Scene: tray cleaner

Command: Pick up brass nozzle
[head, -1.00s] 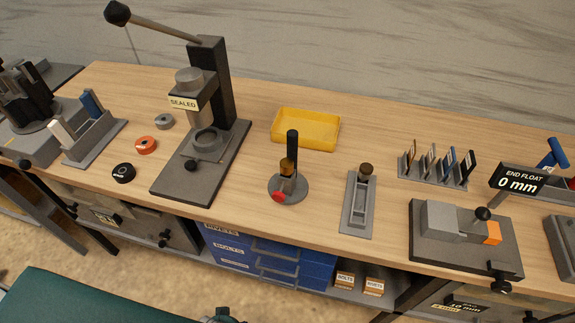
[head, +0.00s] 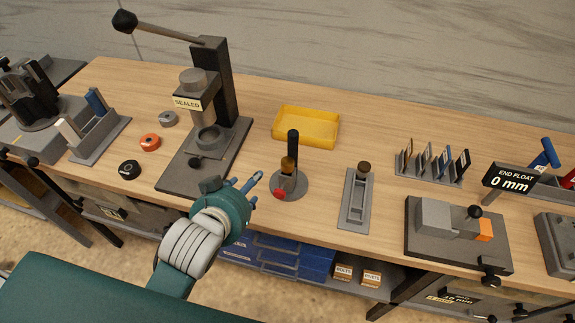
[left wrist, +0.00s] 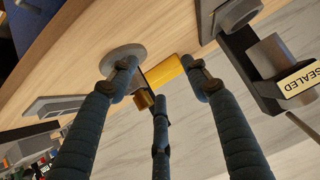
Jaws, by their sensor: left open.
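The brass nozzle (head: 287,164) is a small gold-brown piece at the black post of a round grey stand (head: 297,191) with a red knob. In the left wrist view the nozzle (left wrist: 144,100) shows beyond my fingers, partly covered by them. My left gripper (head: 250,184) is open and empty, just left of the stand in the head view, fingers pointing toward it. Its three blue fingers (left wrist: 158,78) are spread in the left wrist view. It is apart from the nozzle in the head view. My right gripper is not in view.
A press marked SEALED (head: 215,130) stands left of my gripper. A yellow tray (head: 306,136) lies behind the stand. A grey slotted holder (head: 354,212) is to its right, and an END FLOAT gauge (head: 512,181) is farther right. Bare wood lies between stand and holder.

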